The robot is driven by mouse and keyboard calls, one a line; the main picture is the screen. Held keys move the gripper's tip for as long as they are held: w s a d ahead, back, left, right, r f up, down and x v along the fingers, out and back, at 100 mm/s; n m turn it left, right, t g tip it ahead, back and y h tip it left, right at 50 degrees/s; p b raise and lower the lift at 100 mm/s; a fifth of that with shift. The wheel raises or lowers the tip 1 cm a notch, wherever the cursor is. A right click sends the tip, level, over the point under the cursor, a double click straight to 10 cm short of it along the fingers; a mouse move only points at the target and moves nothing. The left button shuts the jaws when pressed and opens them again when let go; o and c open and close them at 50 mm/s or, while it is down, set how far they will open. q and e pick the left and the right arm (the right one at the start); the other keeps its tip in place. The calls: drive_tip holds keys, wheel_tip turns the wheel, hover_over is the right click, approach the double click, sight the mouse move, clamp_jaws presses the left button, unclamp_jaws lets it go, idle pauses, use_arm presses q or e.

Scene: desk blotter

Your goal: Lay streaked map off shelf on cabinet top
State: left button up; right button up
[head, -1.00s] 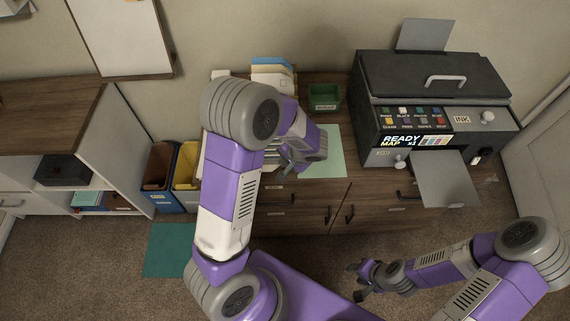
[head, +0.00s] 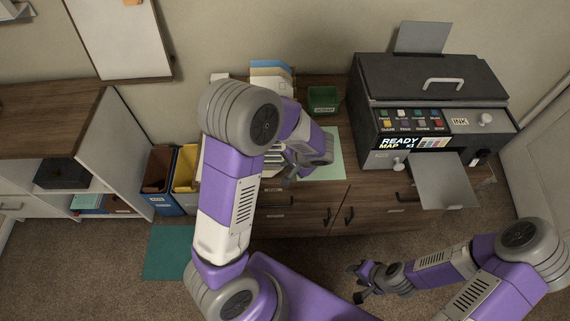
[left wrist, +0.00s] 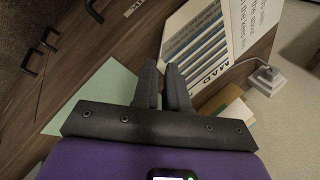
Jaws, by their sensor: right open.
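The map shelf, a white slotted rack with a MAP label (left wrist: 195,45), shows in the left wrist view beyond my left fingers. In the head view my arm hides much of it. I cannot pick out the streaked map. The wooden cabinet top (head: 347,133) bears a pale green sheet (head: 336,165). My left gripper (head: 286,181) is over the cabinet's front part, beside the rack. Its fingers (left wrist: 161,66) are close together with a narrow gap and no visible item between them; whether they are shut is unclear. My right gripper (head: 354,282) is open and empty over the carpet.
A black printer (head: 432,75) with an output tray (head: 443,180) fills the cabinet's right side. A green bin (head: 323,100) stands at the back. Blue and yellow bins (head: 186,170) and a white shelf unit (head: 115,140) are left. A teal mat (head: 170,252) lies on the floor.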

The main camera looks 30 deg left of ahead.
use_arm(q)
drive_tip(key=w+p+v, duration=0.1)
drive_tip(key=p+v, duration=0.1)
drive_tip(key=v, duration=0.5)
drive_tip(key=s+d+f+n+h, duration=0.2)
drive_tip(key=s+d+f+h, duration=0.2)
drive_tip(key=s+f, duration=0.3)
drive_tip(key=s+d+f+n+h, duration=0.3)
drive_tip(key=s+d+f+h, duration=0.2)
drive_tip(key=f, duration=0.9)
drive_tip(key=s+d, duration=0.2)
drive_tip(key=s, duration=0.1)
drive_tip(key=shift+s+g+h, duration=0.25)
drive_tip(key=shift+g+h, duration=0.05)
drive_tip(key=shift+g, duration=0.1)
drive_tip(key=shift+f, duration=0.15)
drive_tip(key=shift+r+p, duration=0.7)
drive_tip(key=shift+r, duration=0.1)
